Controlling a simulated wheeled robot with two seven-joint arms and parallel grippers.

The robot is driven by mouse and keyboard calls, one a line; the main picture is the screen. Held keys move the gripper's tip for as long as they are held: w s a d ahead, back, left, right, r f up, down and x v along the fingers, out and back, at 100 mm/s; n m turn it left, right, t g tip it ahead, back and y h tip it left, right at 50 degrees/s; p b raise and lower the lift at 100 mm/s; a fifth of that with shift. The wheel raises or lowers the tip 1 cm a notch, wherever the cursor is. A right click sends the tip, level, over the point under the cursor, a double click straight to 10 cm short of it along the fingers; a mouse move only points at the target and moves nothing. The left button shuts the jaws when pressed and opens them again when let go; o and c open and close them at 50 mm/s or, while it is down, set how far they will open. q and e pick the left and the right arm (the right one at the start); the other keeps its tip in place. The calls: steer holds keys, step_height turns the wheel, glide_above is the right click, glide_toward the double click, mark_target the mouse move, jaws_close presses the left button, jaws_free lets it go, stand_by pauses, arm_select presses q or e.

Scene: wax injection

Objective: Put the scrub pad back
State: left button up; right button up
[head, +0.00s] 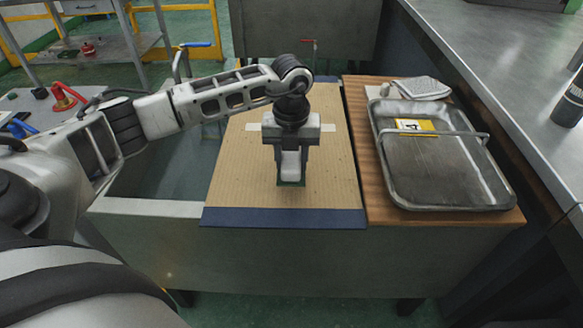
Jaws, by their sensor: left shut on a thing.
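My left gripper (290,178) points down over the brown ribbed board (235,165) in the middle of the view. It is shut on the scrub pad (291,184), of which only a thin dark green edge shows between and below the fingertips. The rest of the pad is hidden by the gripper. I cannot tell whether the pad touches the board or is just above it. My right gripper is not in view.
A metal tray (440,204) with a yellow label (416,126) and a thin rod across it stands on a wooden board (380,214) to the right. A folded white cloth (422,87) lies behind it. A grey counter (500,60) borders the right. The brown board around my gripper is clear.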

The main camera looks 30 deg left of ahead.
arm_select(q)
steer(key=shift+w+a+f, duration=0.15)
steer(key=shift+w+f, duration=0.2)
steer(key=shift+f, duration=0.15)
steer(key=shift+a+f, duration=0.1)
steer(key=shift+f, duration=1.5)
steer(key=shift+f, duration=0.2)
steer(key=o, duration=0.9)
steer(key=shift+o, duration=0.2)
